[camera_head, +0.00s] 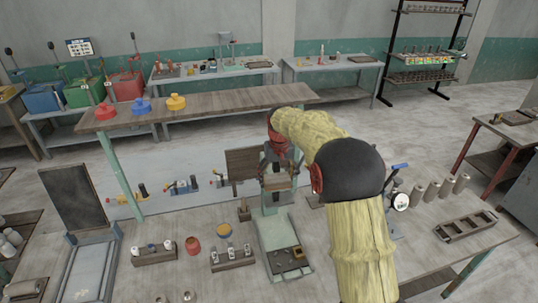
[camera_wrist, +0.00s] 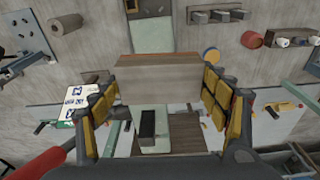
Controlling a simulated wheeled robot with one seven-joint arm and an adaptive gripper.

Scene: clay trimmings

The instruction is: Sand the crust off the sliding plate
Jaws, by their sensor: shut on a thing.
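My gripper (camera_head: 278,170) is near the middle of the head view, above a long pale green plate (camera_head: 272,228). It is shut on a brown block (camera_head: 277,182), which looks like a sanding block. In the wrist view the block (camera_wrist: 160,85) spans the space between the two yellow-padded fingers. The pale green plate (camera_wrist: 152,36) shows beyond it. A dark tray-like part (camera_head: 287,264) with a small tan piece sits at the plate's near end. I cannot make out the crust clearly, nor whether the block touches anything below; the block hides that part.
A holder with white cylinders (camera_head: 232,258) and a red pot (camera_head: 194,245) stand left of the plate. A dark wooden rack (camera_head: 466,225) and several grey cylinders (camera_head: 432,192) are at right. A raised wooden shelf (camera_head: 200,106) crosses behind. Some bare tabletop lies between them.

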